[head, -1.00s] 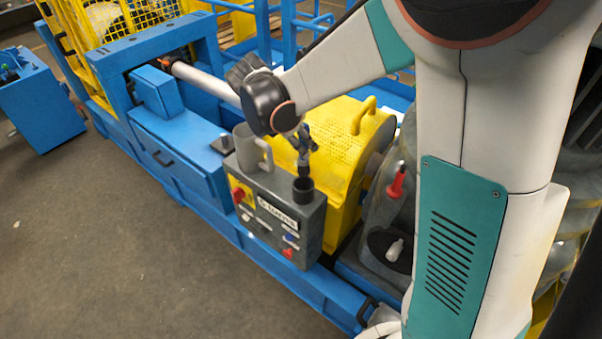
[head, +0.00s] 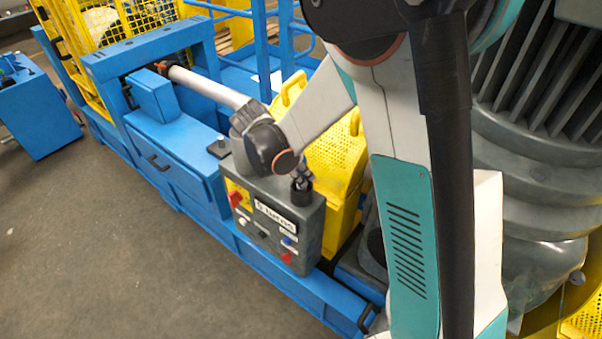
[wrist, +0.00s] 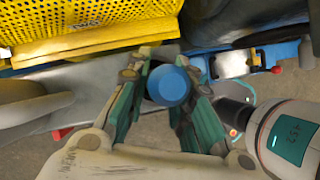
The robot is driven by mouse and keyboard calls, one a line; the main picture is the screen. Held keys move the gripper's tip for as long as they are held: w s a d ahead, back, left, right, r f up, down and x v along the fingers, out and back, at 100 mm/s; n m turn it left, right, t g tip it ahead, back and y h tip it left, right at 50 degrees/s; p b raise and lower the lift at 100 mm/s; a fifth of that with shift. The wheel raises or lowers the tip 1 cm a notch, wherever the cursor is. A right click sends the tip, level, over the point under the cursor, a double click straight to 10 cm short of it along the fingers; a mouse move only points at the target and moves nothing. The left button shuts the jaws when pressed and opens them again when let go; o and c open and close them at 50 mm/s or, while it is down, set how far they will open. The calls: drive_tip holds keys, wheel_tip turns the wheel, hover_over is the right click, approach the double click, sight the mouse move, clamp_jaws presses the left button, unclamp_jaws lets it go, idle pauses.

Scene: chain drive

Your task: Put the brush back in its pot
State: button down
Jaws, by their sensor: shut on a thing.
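My gripper (wrist: 166,92) is shut on the brush (wrist: 168,86). In the wrist view only the brush's round blue end shows, between the two green-padded fingers. The gap between gripper and pot is very small. The brush's lower part is hidden there, so I cannot tell how deep it is in the pot. The pot does not show clearly in the wrist view.
The grey control box (head: 262,222) carries switches on its front. A yellow perforated guard (head: 332,155) stands close behind the pot. A blue machine frame (head: 185,165) runs along the left. My arm covers much of the box's top. Open floor (head: 80,240) lies at the front left.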

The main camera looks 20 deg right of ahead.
drive_tip(key=c, duration=1.4)
unclamp_jaws()
drive_tip(key=p+v, duration=0.3)
drive_tip(key=v, duration=0.9)
drive_tip(key=shift+a, duration=0.1)
